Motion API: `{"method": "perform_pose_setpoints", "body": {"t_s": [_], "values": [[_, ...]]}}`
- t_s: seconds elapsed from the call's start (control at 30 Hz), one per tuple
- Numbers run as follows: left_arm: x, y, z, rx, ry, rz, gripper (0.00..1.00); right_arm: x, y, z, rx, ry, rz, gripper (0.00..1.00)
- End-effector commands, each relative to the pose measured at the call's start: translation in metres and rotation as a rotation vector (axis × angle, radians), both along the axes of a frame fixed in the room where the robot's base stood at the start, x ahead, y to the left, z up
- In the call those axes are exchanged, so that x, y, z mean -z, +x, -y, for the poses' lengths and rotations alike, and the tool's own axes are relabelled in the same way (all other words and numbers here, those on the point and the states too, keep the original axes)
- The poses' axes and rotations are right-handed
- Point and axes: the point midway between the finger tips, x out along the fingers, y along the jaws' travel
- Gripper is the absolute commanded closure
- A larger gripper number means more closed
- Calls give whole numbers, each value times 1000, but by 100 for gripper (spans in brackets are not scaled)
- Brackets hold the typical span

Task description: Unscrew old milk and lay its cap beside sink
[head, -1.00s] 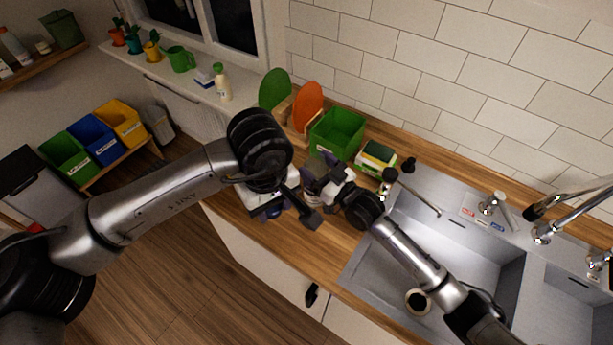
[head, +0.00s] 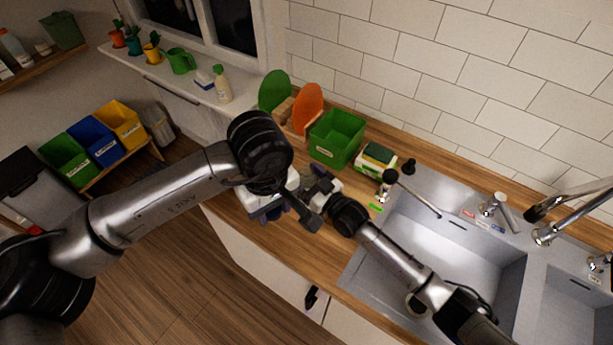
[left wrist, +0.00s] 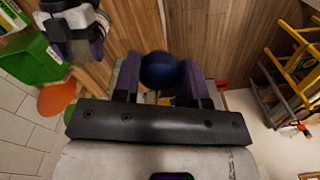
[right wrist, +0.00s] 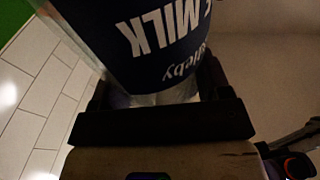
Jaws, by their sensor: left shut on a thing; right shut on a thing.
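My left gripper (left wrist: 160,85) is shut on a dark blue rounded thing (left wrist: 158,70), apparently the cap; its exact shape is hard to tell. My right gripper (right wrist: 158,97) is shut on the milk bottle (right wrist: 150,40), whose navy label reads MILK upside down in the right wrist view. Pale translucent plastic shows between its fingers. In the head view both grippers are close together over the wooden counter left of the sink (head: 450,240); arm parts hide the bottle there. The right gripper also shows at upper left in the left wrist view (left wrist: 75,30).
A green bin (head: 337,138), a sponge box (head: 376,158) and green and orange boards (head: 307,108) stand along the wall. A small green item (head: 376,207) lies near the sink edge. Bare counter (head: 345,245) shows along the front. Sink taps (head: 545,235) rise at right.

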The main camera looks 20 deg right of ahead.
Motion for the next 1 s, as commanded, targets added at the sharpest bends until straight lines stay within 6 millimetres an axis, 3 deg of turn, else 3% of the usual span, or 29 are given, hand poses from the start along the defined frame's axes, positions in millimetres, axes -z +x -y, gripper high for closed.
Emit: {"method": "perform_pose_setpoints", "body": {"t_s": [0.23,0.27,0.5,0.83,1.0], "values": [[3,0,0,0,0,0,89,3,0,0,0,1,3,96],[2,0,0,0,0,0,89,3,0,0,0,0,0,27],[2,0,0,0,0,0,89,3,0,0,0,0,0,4],[-1,0,0,0,0,0,89,-1,-1,1,0,1,-1,4],[0,0,0,0,0,0,89,5,-24,10,0,0,-3,4]]}}
